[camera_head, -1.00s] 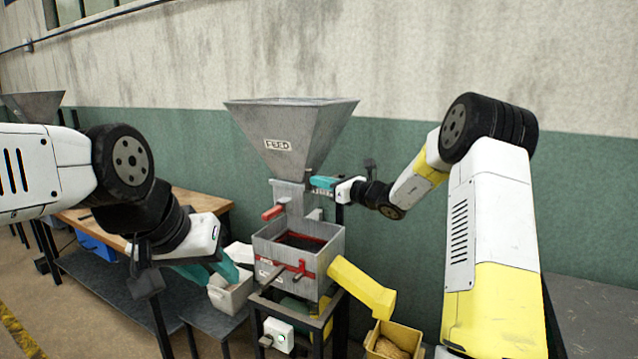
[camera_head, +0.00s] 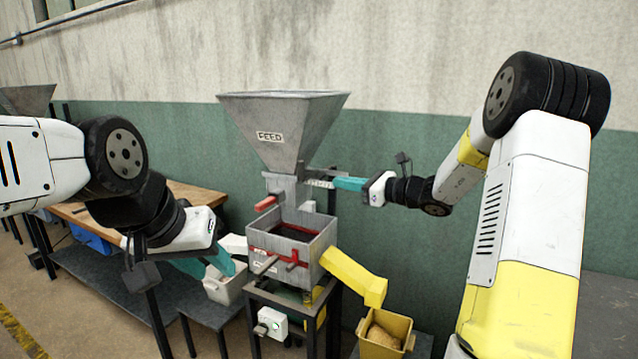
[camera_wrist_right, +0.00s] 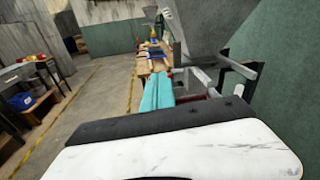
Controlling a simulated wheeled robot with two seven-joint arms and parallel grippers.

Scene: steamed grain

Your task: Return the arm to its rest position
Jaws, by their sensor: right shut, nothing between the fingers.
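My right gripper (camera_head: 338,183) is beside the neck of the grey feed hopper (camera_head: 280,125), just right of it. Its teal fingers are together and empty; they also show closed in the right wrist view (camera_wrist_right: 158,88). Its arm bends up and back toward the right edge. My left gripper (camera_head: 212,268) reaches down at the rim of a pale grey bin (camera_head: 226,291). Its two teal fingers show, but whether they grip the bin wall is not clear.
Below the hopper stands a grey mill box (camera_head: 262,243) with red levers, a yellow chute (camera_head: 352,277) and a yellow bin (camera_head: 402,330) holding tan material. A wooden-topped bench (camera_head: 120,210) lies left. Open space lies before the green wall, right of the hopper.

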